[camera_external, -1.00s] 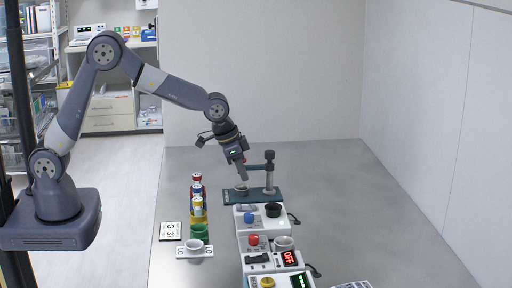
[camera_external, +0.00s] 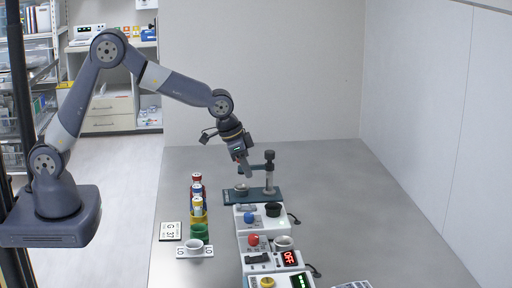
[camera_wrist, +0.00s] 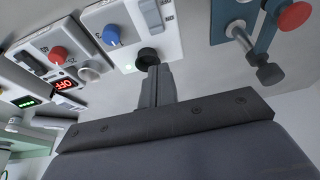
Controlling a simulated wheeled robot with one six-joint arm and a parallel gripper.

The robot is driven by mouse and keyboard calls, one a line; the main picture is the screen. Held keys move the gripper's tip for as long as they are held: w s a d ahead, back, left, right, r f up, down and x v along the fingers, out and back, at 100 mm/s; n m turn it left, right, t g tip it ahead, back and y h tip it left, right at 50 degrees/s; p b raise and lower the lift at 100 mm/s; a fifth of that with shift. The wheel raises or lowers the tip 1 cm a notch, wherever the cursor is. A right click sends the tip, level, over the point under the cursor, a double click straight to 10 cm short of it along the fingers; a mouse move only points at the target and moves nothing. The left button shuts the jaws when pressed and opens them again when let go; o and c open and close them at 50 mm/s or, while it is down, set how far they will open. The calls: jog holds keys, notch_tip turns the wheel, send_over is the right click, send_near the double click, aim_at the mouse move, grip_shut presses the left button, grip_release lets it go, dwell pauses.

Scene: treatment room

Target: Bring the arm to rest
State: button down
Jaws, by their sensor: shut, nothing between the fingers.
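My arm reaches out over the table from the left in the external view. My gripper (camera_external: 245,170) points down at the far part of the table, above and slightly left of a dark stand (camera_external: 269,178) with a black knob. In the wrist view my gripper (camera_wrist: 156,72) is shut, with nothing between the fingers. It hangs clear of the table and appears apart from the stand.
White device boxes with a blue knob (camera_external: 249,217), a red knob (camera_external: 253,239) and a yellow knob (camera_external: 267,283) run toward the near edge. The right side of the table (camera_external: 360,205) is clear.

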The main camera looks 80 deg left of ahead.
notch_tip(320, 180, down, 5)
jog(key=shift+w+f, duration=0.1)
jog(key=shift+w, duration=0.05)
jog(key=shift+f+b, duration=0.1)
jog(key=shift+b, duration=0.5)
jog(key=b+v, duration=0.1)
jog(key=v, duration=1)
jog(key=m+h+p, duration=0.1)
jog(key=m+h, duration=0.1)
jog(key=m, duration=0.3)
send_near(253, 236)
jog(key=p+x, duration=0.1)
jog(key=x, duration=0.3)
jog(key=shift+d+f, duration=0.1)
jog(key=shift+f, duration=0.15)
jog(key=shift+w+d+f+n, duration=0.1)
jog(key=shift+w+f+n, duration=0.25)
jog(key=shift+f, duration=0.45)
jog(key=c, duration=2.1)
grip_release()
jog(key=shift+c, duration=0.2)
